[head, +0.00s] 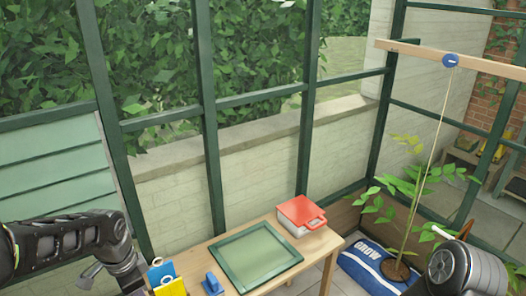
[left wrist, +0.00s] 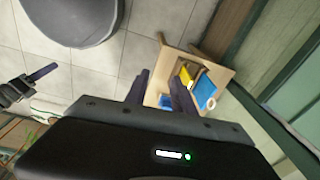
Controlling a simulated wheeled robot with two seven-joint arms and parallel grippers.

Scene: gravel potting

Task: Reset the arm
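My left arm comes in from the left edge of the head view, with its wrist bent down at the bottom left. Its fingertips are cut off there. In the left wrist view my left gripper (left wrist: 158,92) has its two dark fingers apart with nothing between them. It is in the air, with the table beyond it. My right arm shows only as a rounded grey and black link at the bottom right of the head view. What looks like my right gripper (left wrist: 42,73) shows at the left edge of the left wrist view, too partial to judge.
The wooden table (head: 318,244) holds a green-framed tray (head: 212,253), a red-lidded white box (head: 302,214), yellow (head: 172,287) and blue (head: 161,271) packets and a blue object (head: 212,284). Green-framed glass closes the back.

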